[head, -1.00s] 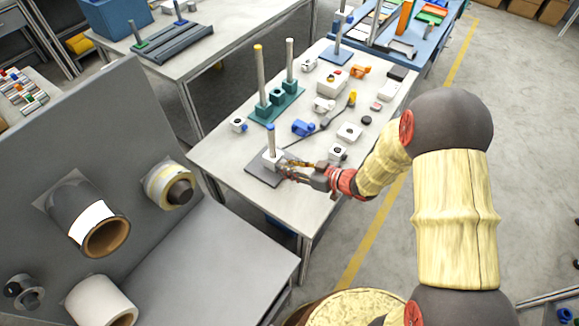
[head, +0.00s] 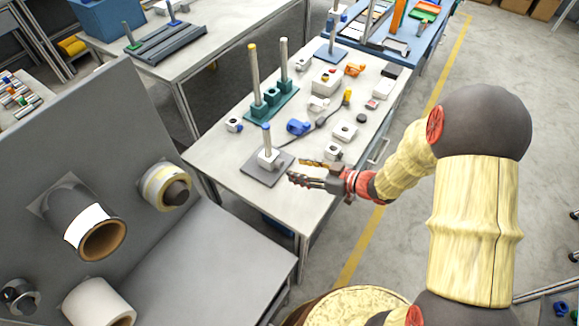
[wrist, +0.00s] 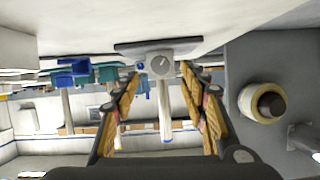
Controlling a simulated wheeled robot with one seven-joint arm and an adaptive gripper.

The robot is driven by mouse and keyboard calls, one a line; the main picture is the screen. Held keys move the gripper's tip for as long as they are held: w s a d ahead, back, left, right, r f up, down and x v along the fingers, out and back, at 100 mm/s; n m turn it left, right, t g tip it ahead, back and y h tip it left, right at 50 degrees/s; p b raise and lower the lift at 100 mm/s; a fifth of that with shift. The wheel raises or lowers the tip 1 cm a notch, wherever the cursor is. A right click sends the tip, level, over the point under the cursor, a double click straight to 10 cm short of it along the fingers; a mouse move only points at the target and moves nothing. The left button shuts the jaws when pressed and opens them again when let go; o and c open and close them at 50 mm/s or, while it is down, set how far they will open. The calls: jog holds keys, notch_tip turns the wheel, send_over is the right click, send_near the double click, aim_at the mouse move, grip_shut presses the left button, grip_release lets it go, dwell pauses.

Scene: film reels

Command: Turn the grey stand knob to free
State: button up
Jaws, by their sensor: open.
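The grey stand (head: 268,180) has a dark flat base, a pale block and an upright post with a blue tip, near the front of the white table. In the wrist view, where the scene appears upside down, its round grey knob (wrist: 160,66) faces me and carries a dark slanted pointer mark. I cannot read any label by it. My gripper (head: 297,171) is just right of the stand, apart from it. In the wrist view my gripper (wrist: 165,92) is open, its two fingers on either side of the post and knob in the picture, with nothing between the pads.
A teal stand (head: 270,103) with two posts stands behind. A blue clamp (head: 298,127), a white block (head: 344,132) and several small parts lie on the white table (head: 222,155). A grey panel with reels (head: 100,238) is at the left. The table's front right corner is bare.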

jog(key=v, duration=0.5)
jog(key=shift+s+d+r, duration=0.15)
jog(key=shift+s+d, duration=0.05)
jog(key=shift+d, duration=0.05)
